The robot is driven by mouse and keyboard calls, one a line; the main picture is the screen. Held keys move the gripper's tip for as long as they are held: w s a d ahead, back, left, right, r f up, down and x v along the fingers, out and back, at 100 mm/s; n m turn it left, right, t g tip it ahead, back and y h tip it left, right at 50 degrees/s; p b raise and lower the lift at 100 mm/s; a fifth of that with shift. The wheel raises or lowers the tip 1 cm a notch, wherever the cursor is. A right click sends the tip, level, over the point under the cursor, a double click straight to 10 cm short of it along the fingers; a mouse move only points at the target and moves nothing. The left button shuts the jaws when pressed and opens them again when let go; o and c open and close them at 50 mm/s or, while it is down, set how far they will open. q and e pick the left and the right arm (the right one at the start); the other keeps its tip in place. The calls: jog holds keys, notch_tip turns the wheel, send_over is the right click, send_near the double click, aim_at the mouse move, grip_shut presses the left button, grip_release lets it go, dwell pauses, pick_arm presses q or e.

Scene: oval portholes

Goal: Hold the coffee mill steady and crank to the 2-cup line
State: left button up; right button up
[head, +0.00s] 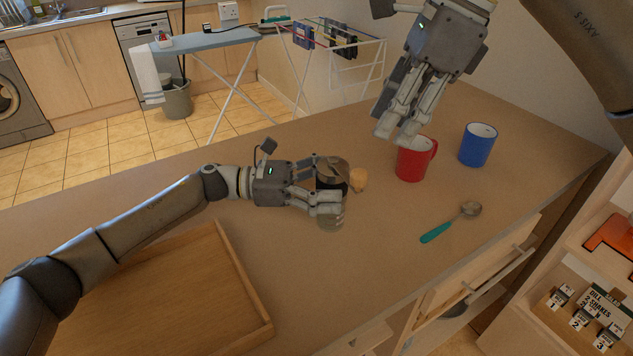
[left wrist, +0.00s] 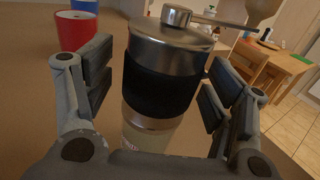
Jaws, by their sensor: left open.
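The coffee mill (left wrist: 160,85) stands upright on the counter, with a steel top, a black band and a clear lower part; any line marks on it are too small to read. Its crank arm (left wrist: 225,21) reaches right to a wooden knob (left wrist: 265,10), which also shows in the head view (head: 358,180). My left gripper (head: 333,183) is open around the mill, a finger on each side, with gaps visible in the left wrist view (left wrist: 158,95). My right gripper (head: 396,132) hangs fingers down above the counter, behind the mill and apart from it; its opening is unclear.
A red mug (head: 411,163) and a blue mug (head: 478,146) stand right of the mill. A spoon with a teal handle (head: 437,232) lies nearer the front edge. A wooden tray (head: 240,285) lies at the left front. Bare counter surrounds the mill's right side.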

pick_arm(q)
jog(key=shift+c, duration=0.2)
jog(key=c, duration=1.5)
pick_arm(e)
jog(key=shift+c, duration=0.9)
jog(key=shift+w+a+f+n, duration=0.15)
jog(key=shift+a+f+n, duration=0.1)
jog(key=shift+n, duration=0.15)
jog(key=c, duration=0.5)
jog(key=shift+w+a+f+n+h, duration=0.1)
jog(key=shift+w+f+n+h, duration=0.05)
jog(key=shift+f+n+h, duration=0.2)
grip_shut()
notch_tip(320, 180, down, 10)
jog(key=w+n+h, duration=0.2)
jog(key=n+h, duration=0.1)
jog(key=n, duration=0.2)
jog(key=shift+w+r, duration=0.25)
